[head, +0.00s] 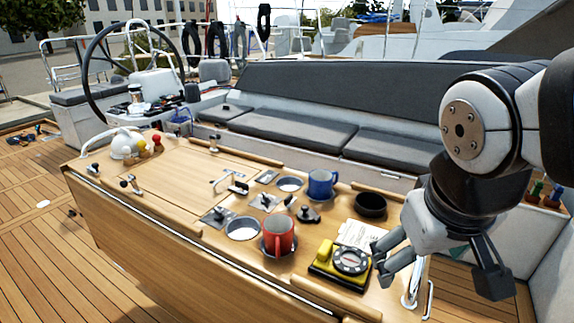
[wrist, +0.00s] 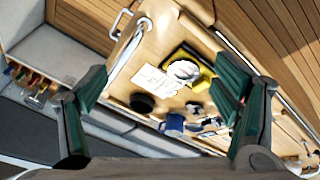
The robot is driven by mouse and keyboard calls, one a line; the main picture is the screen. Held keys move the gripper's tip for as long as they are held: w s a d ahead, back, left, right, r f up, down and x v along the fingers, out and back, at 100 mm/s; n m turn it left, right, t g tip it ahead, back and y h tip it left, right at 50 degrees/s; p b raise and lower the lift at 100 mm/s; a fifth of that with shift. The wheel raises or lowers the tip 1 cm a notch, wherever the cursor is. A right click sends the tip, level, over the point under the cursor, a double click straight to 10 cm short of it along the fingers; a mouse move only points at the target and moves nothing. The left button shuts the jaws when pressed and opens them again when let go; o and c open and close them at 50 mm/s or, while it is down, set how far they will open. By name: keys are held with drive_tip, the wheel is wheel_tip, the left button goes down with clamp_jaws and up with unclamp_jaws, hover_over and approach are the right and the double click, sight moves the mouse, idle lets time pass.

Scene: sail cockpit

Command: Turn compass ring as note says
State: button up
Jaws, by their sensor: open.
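The compass (head: 351,261) has a dark ring with pale marks and sits on a yellow and black base at the near right of the wooden table. It also shows in the wrist view (wrist: 186,70), where its top looks washed out white. The white note (head: 358,234) lies flat just behind it; in the wrist view the note (wrist: 152,80) is beside the compass. Its writing is too small to read. My gripper (head: 437,272) is open and empty, to the right of the compass and apart from it. In the wrist view its two fingers are spread wide.
A red mug (head: 279,237) stands left of the compass. A blue mug (head: 321,185) and a black bowl (head: 370,206) stand behind it. A metal rail (head: 413,283) rises at the table's right end.

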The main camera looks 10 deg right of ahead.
drive_tip(key=w+d+r+n+g+h+p, duration=0.1)
drive_tip(key=w+d+p, duration=0.2)
drive_tip(key=w+p, duration=0.2)
drive_tip(key=n+t+y+p, duration=0.1)
drive_tip(key=n+y+p, duration=0.3)
drive_tip(key=p, duration=0.6)
approach(350, 258)
drive_tip(key=shift+m+y, duration=0.4)
drive_tip(key=b+x, duration=0.1)
drive_tip(key=x, duration=0.1)
drive_tip(key=b+x, duration=0.2)
drive_tip(key=x, duration=0.1)
drive_tip(key=shift+d+f, duration=0.2)
drive_tip(key=shift+f, duration=0.25)
drive_tip(key=shift+p+x, duration=0.35)
drive_tip(key=shift+x, duration=0.65)
drive_tip(key=shift+w+d, duration=0.1)
drive_tip(key=c, duration=1.1)
